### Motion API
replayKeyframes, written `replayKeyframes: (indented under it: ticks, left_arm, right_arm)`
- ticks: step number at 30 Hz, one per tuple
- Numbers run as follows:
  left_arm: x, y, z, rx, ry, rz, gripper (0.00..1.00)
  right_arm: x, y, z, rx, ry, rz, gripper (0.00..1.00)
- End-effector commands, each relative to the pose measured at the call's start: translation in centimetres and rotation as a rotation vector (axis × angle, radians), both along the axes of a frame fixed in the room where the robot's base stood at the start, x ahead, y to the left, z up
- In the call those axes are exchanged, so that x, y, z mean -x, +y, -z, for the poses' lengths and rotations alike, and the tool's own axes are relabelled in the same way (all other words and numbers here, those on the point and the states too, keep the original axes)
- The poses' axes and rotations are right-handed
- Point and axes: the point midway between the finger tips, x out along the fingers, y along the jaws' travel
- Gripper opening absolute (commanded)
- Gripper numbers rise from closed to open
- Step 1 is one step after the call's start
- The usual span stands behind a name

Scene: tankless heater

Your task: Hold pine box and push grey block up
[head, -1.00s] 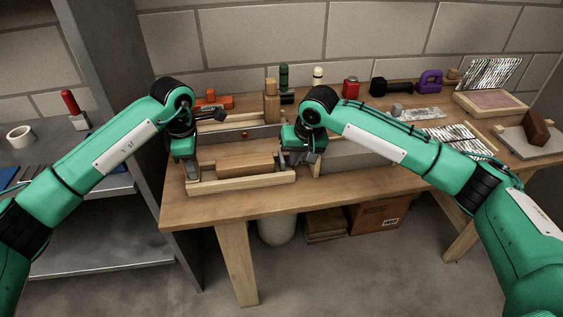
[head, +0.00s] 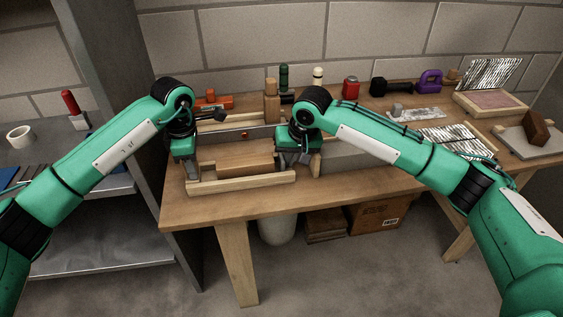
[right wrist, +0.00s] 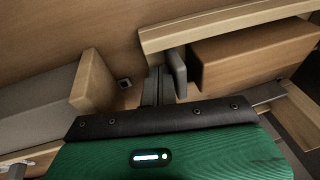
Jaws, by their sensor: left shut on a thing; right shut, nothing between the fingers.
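The pine box (head: 245,184) is a low pale wooden frame near the table's front left, with a brown wooden block (head: 245,158) inside. My left gripper (head: 191,171) is shut at its left end; its fingertips are partly hidden. My right gripper (head: 295,162) is shut and empty at the box's right end, pointing down. In the right wrist view, the shut fingers (right wrist: 157,84) are beside a small upright grey block (right wrist: 178,72), which stands between them and the brown block. I cannot tell whether fingers and grey block touch. In the head view my gripper hides it.
A long grey slab (head: 350,155) with a pale wooden end lies right of my right gripper. Behind stand an upright wooden piece (head: 272,102), bottles, a red can (head: 351,87) and a dumbbell (head: 392,87). The table's front strip (head: 350,190) is clear.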

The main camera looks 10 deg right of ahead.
Motion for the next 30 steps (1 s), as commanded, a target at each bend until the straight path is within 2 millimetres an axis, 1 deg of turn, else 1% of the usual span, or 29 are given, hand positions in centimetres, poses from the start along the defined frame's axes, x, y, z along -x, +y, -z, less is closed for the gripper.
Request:
replayKeyframes:
  ticks: [1, 30]
  left_arm:
    - [0.1, 0.0, 0.2, -0.001, 0.004, 0.001, 0.0]
    - [0.1, -0.1, 0.2, -0.001, 0.003, 0.002, 0.0]
  right_arm:
    - [0.0, 0.3, 0.0, -0.001, 0.0, 0.0, 0.0]
    - [0.0, 4.8, 0.0, -0.002, 0.0, -0.004, 0.0]
